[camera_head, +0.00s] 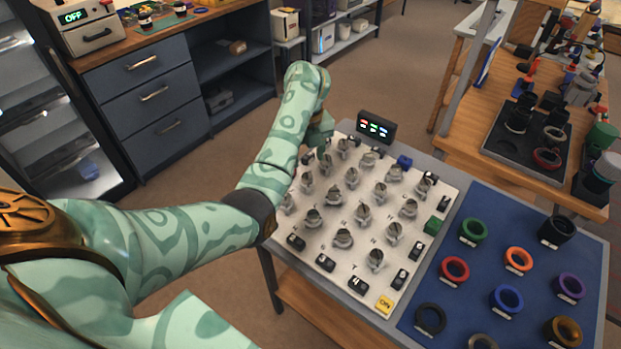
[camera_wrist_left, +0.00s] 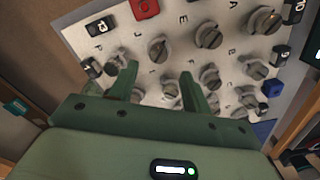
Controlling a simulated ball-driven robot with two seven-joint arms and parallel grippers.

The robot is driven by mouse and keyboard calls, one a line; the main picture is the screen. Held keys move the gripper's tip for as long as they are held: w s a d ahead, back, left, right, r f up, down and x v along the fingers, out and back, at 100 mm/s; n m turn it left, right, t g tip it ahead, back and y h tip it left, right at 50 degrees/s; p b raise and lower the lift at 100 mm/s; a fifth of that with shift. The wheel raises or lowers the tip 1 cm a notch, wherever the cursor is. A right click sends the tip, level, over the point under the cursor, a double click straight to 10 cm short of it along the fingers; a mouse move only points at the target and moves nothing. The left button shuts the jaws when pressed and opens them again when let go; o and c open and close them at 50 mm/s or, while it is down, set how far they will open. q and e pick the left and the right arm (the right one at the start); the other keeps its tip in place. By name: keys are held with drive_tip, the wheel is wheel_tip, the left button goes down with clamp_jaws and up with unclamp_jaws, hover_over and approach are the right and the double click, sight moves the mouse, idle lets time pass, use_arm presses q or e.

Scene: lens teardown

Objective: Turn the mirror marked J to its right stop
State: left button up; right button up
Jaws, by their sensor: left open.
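The grey panel (camera_head: 330,262) carries several metal mirror knobs with letters beside them. In the head view my left gripper (camera_head: 319,138) is over the panel's far left edge, partly hidden by my arm. My right gripper is in neither view.
Other knobs (camera_wrist_left: 157,49) stand close around the gripper. A small display box (camera_head: 376,126) stands at the panel's far edge. A blue mat (camera_head: 480,270) with several coloured rings lies to the right. A wooden bench (camera_head: 462,148) stands beyond.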

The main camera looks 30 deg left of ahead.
sight(307, 176)
use_arm(q)
wheel_tip(307, 176, down, 5)
drive_tip(key=shift+s+f+b, duration=0.1)
drive_tip(key=shift+f+b, duration=0.1)
drive_tip(key=shift+b, duration=0.85)
drive_tip(key=shift+f, duration=0.5)
drive_tip(key=c, duration=1)
